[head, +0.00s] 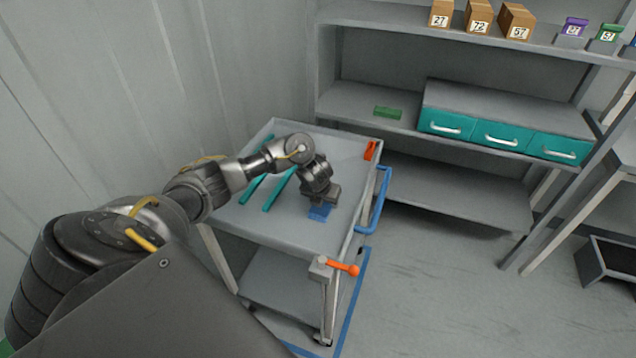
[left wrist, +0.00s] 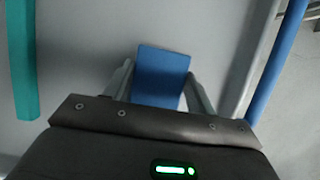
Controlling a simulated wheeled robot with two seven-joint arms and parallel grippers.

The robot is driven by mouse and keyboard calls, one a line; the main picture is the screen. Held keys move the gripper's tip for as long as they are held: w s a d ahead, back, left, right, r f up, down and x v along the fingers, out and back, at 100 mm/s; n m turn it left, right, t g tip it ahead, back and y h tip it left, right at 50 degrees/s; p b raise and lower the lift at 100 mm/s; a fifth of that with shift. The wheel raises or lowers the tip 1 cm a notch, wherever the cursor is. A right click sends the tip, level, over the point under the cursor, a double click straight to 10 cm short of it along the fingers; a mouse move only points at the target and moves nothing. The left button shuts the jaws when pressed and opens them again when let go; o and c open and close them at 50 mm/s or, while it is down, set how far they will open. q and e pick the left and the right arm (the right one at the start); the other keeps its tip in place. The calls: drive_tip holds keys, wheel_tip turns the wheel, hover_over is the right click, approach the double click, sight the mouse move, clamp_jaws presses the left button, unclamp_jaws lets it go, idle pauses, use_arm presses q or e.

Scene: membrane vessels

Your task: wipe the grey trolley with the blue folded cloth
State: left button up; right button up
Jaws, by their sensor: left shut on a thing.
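The grey trolley (head: 284,231) stands against the wall at the left middle of the head view. Its top is a shallow tray with a raised rim. My left gripper (head: 322,205) is over the right part of the trolley top, pointing down. It is shut on the blue folded cloth (head: 319,213), which is at the trolley's top surface. In the left wrist view the cloth (left wrist: 161,77) sits between the two fingers and sticks out beyond them. Whether the cloth presses on the surface is hard to tell. My right gripper is not in view.
Two teal bars (head: 279,190) lie on the trolley top, left of the gripper. An orange clip (head: 371,151), a blue handle (head: 378,202) and an orange lever (head: 342,267) are along its right side. A shelf (head: 400,125) with teal drawers (head: 502,135) stands behind.

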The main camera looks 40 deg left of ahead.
use_arm(q)
drive_tip(key=shift+s+d, duration=0.15)
drive_tip(key=shift+s, duration=0.3)
wheel_tip(320, 180, up, 3)
drive_tip(key=shift+s+f+p, duration=0.15)
drive_tip(key=shift+p, duration=0.85)
drive_tip(key=shift+r+p, duration=0.55)
drive_tip(key=shift+p, duration=0.15)
wheel_tip(320, 180, up, 3)
drive_tip(key=p, duration=0.2)
drive_tip(key=shift+r+p, duration=0.1)
drive_tip(key=shift+p, duration=0.3)
drive_tip(key=shift+r+p, duration=0.45)
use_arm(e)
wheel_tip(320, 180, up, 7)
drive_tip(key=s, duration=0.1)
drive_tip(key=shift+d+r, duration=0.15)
